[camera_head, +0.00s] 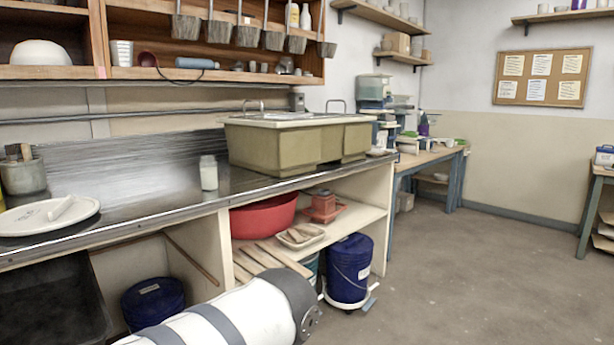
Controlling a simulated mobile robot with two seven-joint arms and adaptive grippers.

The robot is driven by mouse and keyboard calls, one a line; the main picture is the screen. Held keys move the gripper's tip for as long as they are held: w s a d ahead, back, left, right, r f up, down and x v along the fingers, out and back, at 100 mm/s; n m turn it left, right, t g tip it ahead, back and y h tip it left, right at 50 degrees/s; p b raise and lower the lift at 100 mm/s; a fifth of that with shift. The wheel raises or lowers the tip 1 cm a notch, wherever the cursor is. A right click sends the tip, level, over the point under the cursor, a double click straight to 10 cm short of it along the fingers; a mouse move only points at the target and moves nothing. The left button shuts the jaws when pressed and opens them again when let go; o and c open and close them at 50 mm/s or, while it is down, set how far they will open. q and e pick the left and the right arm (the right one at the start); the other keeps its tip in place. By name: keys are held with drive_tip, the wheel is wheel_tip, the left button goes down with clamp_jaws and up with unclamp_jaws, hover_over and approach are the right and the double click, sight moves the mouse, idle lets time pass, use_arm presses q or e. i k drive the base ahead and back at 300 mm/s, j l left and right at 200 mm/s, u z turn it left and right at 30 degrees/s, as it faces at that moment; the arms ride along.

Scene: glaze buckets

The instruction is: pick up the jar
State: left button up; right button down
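The jar (208,174) is a small whitish, translucent jar with a pale lid. Neither of my grippers shows in the head view. Only a white and grey link of one of my arms is visible at the bottom, below and in front of the counter, apart from the jar.
The olive-tan basin (290,140) stands right of the jar. A white plate (50,216) and a grey pot (22,174) are at the left. Dark scoops (247,36) hang above. A red tub (263,214) and blue bucket (348,268) are below. Floor at right is clear.

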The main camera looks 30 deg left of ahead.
sight(209, 166)
drive_tip(key=i+l+z, duration=0.75)
drive_tip(key=z, duration=0.25)
drive_tip(key=i+j+u, duration=0.15)
drive_tip(key=i+u, duration=0.3)
drive_tip(key=i, duration=0.15)
drive_tip(key=i+u, duration=0.4)
drive_tip(key=i, duration=0.2)
drive_tip(key=i+l+u, duration=0.25)
drive_tip(key=i+u, duration=0.2)
drive_tip(key=i, duration=0.15)
drive_tip(key=i+j+u, duration=0.15)
drive_tip(key=i+u, duration=0.15)
drive_tip(key=u, duration=0.15)
drive_tip(key=i+u, duration=0.35)
drive_tip(key=u, duration=0.15)
drive_tip(key=i+u, duration=0.3)
drive_tip(key=u, duration=0.15)
drive_tip(key=i+l+u, duration=0.25)
drive_tip(key=u, duration=0.2)
